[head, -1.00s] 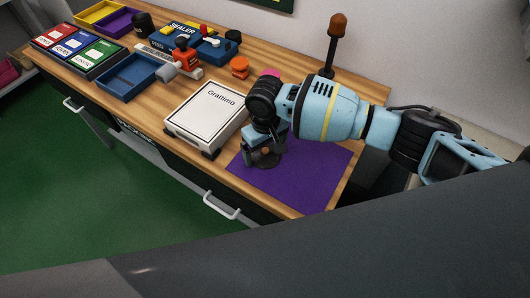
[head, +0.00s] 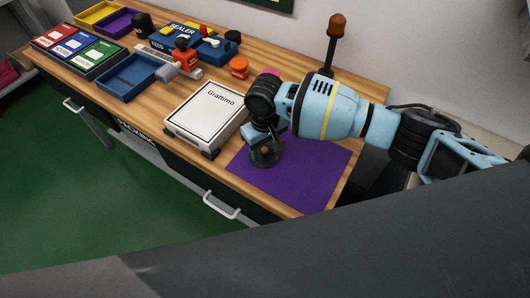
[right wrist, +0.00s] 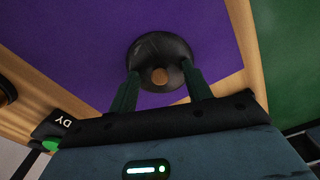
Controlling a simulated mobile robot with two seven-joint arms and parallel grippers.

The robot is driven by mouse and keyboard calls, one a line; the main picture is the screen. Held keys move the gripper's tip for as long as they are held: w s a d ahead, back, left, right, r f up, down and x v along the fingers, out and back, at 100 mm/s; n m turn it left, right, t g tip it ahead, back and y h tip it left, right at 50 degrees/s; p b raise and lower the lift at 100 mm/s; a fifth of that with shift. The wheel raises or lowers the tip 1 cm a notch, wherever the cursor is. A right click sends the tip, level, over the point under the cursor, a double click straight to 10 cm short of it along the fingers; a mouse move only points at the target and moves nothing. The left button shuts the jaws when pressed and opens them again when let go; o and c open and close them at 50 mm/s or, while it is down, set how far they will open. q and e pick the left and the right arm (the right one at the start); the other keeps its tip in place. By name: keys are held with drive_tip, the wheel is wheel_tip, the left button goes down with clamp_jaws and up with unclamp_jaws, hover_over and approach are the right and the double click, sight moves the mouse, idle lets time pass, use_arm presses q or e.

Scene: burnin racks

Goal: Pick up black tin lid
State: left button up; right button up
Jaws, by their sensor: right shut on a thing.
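The black tin lid (head: 262,161) is a round dark piece with a brown knob, on the purple mat (head: 310,172) in the head view. In the right wrist view, the lid (right wrist: 160,45) is in front of the fingers, its knob between them. My right gripper (head: 266,148) points down over the lid and is shut on it. The right wrist view shows the two dark fingers (right wrist: 161,76) on either side of the knob. I cannot tell whether the lid touches the mat. My left gripper is not in view.
A white box marked Grattimo (head: 207,112) stands just left of the mat. An orange piece (head: 239,67) and a dark post with an orange top (head: 333,45) are behind. Blue trays (head: 130,77) and other items fill the left. The mat's right part is bare.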

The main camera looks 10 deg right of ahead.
sight(265, 150)
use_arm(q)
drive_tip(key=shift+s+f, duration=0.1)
use_arm(e)
drive_tip(key=shift+s+d+f, duration=0.1)
drive_tip(key=shift+s+f, duration=0.2)
drive_tip(key=shift+f, duration=0.2)
drive_tip(key=shift+w+r, duration=0.1)
drive_tip(key=shift+r, duration=0.7)
clamp_jaws()
wheel_tip(265, 150, up, 8)
drive_tip(key=shift+w+f+p, duration=0.1)
drive_tip(key=shift+f+p, duration=0.05)
drive_tip(key=shift+p, duration=0.4)
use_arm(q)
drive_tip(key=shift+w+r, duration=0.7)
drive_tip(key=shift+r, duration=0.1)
use_arm(e)
drive_tip(key=shift+r, duration=0.6)
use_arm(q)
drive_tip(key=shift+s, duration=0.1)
